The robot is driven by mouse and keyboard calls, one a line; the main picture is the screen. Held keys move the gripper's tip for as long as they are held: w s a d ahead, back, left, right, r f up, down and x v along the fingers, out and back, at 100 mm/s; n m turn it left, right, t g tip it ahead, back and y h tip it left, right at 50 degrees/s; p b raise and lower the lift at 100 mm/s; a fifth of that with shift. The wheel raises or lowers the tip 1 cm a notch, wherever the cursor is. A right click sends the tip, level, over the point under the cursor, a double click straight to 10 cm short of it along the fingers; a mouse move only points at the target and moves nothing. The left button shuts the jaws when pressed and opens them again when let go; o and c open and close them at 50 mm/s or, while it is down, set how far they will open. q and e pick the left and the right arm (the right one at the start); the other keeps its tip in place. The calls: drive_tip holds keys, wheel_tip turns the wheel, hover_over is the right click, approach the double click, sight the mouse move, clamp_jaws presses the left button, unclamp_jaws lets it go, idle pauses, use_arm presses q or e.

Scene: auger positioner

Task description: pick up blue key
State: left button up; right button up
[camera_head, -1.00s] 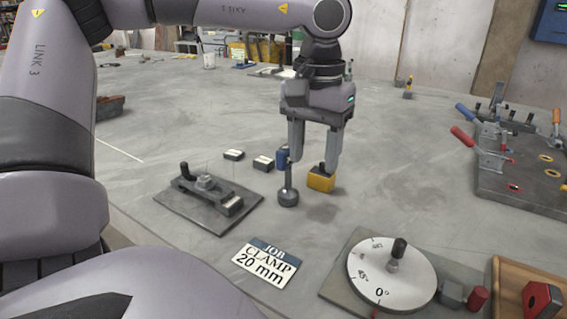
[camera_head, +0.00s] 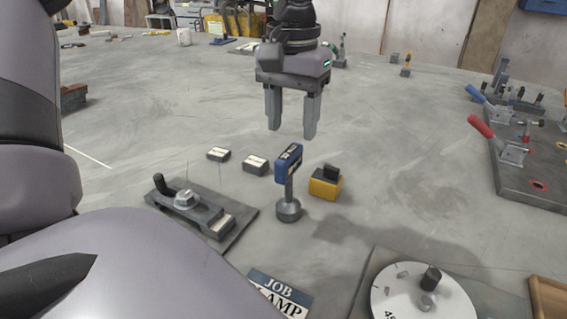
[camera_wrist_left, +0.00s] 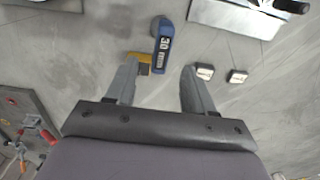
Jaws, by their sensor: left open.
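The blue key (camera_head: 288,164) stands upright on the table, a blue head on a grey stem with a round grey base. In the left wrist view the blue key (camera_wrist_left: 161,45) shows from above with "30 mm" on its head, ahead of and between the fingers. My left gripper (camera_head: 291,128) is open and empty, above and behind the key in the head view, apart from it. It also shows in the left wrist view (camera_wrist_left: 158,72). My right gripper is not in view.
A yellow block (camera_head: 325,184) with a black top stands just right of the key. Two small dark blocks (camera_head: 256,165) and a clamp plate (camera_head: 240,226) lie to the left. A dial (camera_head: 405,298) is at front right, toggle clamps (camera_head: 508,150) at far right.

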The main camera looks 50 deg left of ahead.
sight(290, 151)
use_arm(q)
drive_tip(key=shift+a+f, duration=0.1)
drive_tip(key=shift+f, duration=0.4)
drive_tip(key=f+b, duration=0.1)
drive_tip(key=f, duration=0.5)
drive_tip(key=shift+s, duration=0.2)
clamp_jaws()
